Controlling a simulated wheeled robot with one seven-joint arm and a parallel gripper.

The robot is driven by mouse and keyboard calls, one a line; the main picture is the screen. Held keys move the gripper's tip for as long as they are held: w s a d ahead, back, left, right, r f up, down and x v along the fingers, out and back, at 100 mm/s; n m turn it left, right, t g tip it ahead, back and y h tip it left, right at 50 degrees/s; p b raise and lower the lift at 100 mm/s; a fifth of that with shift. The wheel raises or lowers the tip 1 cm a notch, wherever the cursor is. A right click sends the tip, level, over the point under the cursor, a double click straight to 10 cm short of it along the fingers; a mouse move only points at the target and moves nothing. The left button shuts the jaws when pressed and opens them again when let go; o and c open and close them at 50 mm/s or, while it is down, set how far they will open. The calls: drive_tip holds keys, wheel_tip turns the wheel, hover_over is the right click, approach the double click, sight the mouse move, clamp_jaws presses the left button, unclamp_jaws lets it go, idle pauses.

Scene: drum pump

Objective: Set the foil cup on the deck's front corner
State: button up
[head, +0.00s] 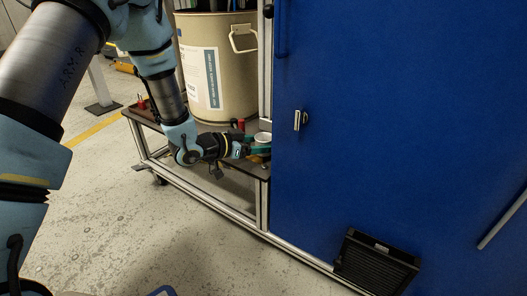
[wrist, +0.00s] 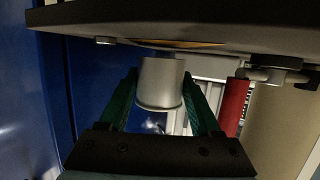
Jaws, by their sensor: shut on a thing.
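The foil cup (wrist: 161,84) is a small silver cup held between the two green fingers of my gripper (wrist: 160,100). In the head view, the cup (head: 262,138) shows its round rim upward, just left of the blue cabinet. My gripper (head: 256,150) reaches in from the left and is shut on it. The deck (head: 257,172) is the dark top of the wheeled frame, and its front corner lies below the gripper. In the wrist view, the deck (wrist: 200,15) fills the top. I cannot tell whether the cup's base touches it.
A blue cabinet (head: 400,120) rises close on the right of the gripper. A large beige drum (head: 235,85) stands on the deck behind the arm. A red cylinder (wrist: 233,105) is near the gripper. A metal upright (head: 266,70) stands between drum and cabinet.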

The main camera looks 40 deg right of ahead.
drive_tip(key=shift+f, duration=0.5)
drive_tip(key=shift+f, duration=0.15)
drive_tip(key=o, duration=1.5)
drive_tip(key=shift+a+r, duration=0.2)
drive_tip(key=shift+r, duration=0.05)
drive_tip(key=p+v, duration=0.3)
drive_tip(key=v, duration=0.8)
drive_tip(key=shift+a, duration=0.35)
